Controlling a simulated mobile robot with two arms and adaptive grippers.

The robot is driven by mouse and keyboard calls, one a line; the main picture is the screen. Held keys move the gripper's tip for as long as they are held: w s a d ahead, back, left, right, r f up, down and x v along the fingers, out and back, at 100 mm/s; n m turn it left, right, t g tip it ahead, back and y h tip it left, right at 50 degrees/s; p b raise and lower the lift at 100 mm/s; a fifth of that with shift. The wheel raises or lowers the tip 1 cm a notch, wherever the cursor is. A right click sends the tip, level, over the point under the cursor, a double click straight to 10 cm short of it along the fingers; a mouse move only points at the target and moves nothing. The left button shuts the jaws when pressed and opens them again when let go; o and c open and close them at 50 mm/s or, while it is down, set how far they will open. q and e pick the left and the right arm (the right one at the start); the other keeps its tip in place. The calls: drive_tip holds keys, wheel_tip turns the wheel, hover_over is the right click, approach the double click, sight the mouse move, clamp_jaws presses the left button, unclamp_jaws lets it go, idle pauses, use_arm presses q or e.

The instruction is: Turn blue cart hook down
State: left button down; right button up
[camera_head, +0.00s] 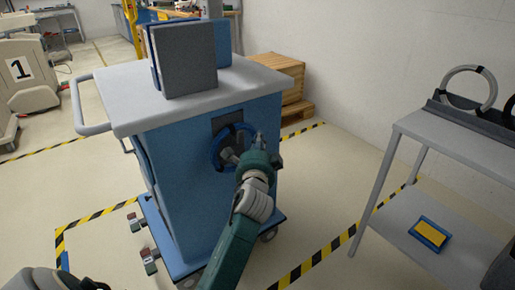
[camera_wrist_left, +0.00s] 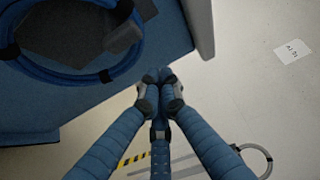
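The blue cart (camera_head: 205,170) with a light grey top stands in the middle of the head view. On its side is a dark plate with a dark hook (camera_head: 239,140), and a blue coiled ring (camera_head: 216,150) hangs around it. The left wrist view shows the hook (camera_wrist_left: 122,37) and the ring (camera_wrist_left: 60,72) close up at the upper left. My left gripper (camera_head: 260,143) is just right of the ring. Its fingertips meet (camera_wrist_left: 160,92) in the wrist view, with nothing seen between them. The hook's exact turn is hard to tell. My right gripper is not seen.
A wooden crate (camera_head: 285,72) is behind the cart. Floor between cart and shelf is clear.

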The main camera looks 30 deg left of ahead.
use_arm(q)
drive_tip(key=a, duration=0.3)
drive_tip(key=shift+a, duration=0.25)
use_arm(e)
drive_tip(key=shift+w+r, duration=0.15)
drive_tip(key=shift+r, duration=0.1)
